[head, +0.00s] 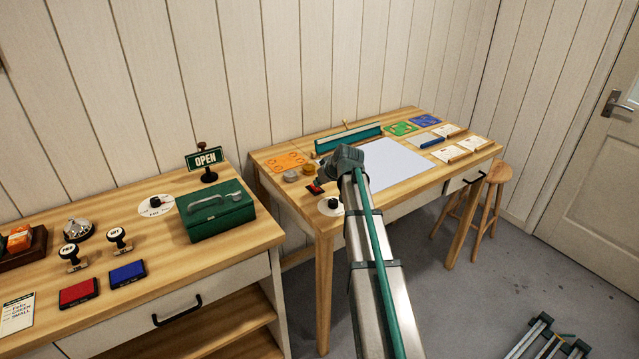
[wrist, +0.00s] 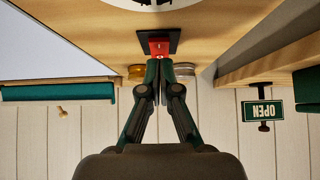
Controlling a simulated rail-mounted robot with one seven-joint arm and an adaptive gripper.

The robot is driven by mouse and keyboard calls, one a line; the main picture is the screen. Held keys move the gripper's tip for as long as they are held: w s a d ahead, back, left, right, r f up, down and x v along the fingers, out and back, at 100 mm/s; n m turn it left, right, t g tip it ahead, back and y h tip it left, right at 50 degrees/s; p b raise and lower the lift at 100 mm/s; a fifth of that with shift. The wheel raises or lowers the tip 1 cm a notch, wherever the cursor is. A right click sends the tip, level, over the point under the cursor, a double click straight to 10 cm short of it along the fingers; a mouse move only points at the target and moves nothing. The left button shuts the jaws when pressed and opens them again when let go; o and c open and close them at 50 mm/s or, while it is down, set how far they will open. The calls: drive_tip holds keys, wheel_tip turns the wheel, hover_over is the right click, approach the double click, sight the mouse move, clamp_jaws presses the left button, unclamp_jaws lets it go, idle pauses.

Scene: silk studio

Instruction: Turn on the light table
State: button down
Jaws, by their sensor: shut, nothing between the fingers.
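The light table is a pale, flat panel (head: 398,165) set in the wooden desk top (head: 285,164); I cannot tell whether it glows. A red rocker switch (head: 313,189) on a black plate sits at the desk's near left, beside the panel. In the wrist view, which is upside down, the red switch (wrist: 159,47) has a small pale mark, and the panel (wrist: 35,40) is at the left. My gripper (wrist: 160,66) is shut and empty, its fingertips right at the switch and overlapping its edge; contact is unclear. In the head view my gripper (head: 321,181) is partly hidden by my arm.
A dial (head: 330,206) lies close to the switch, and small jars (head: 290,176) stand behind it. The left desk holds a green box (head: 214,211) and OPEN sign (head: 205,160). A stool (head: 487,195) stands right.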

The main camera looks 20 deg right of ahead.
sight(320, 194)
drive_tip(key=shift+r+p, duration=0.3)
drive_tip(key=shift+r, duration=0.2)
drive_tip(key=r, duration=0.1)
drive_tip(key=r+p, duration=0.1)
drive_tip(key=r, duration=0.1)
drive_tip(key=shift+s, duration=0.2)
drive_tip(key=s+f+b+v, duration=0.1)
drive_tip(key=v, duration=0.9)
drive_tip(key=shift+s+d+f+b, duration=0.2)
drive_tip(key=shift+d+b, duration=0.05)
drive_tip(key=shift+b, duration=0.05)
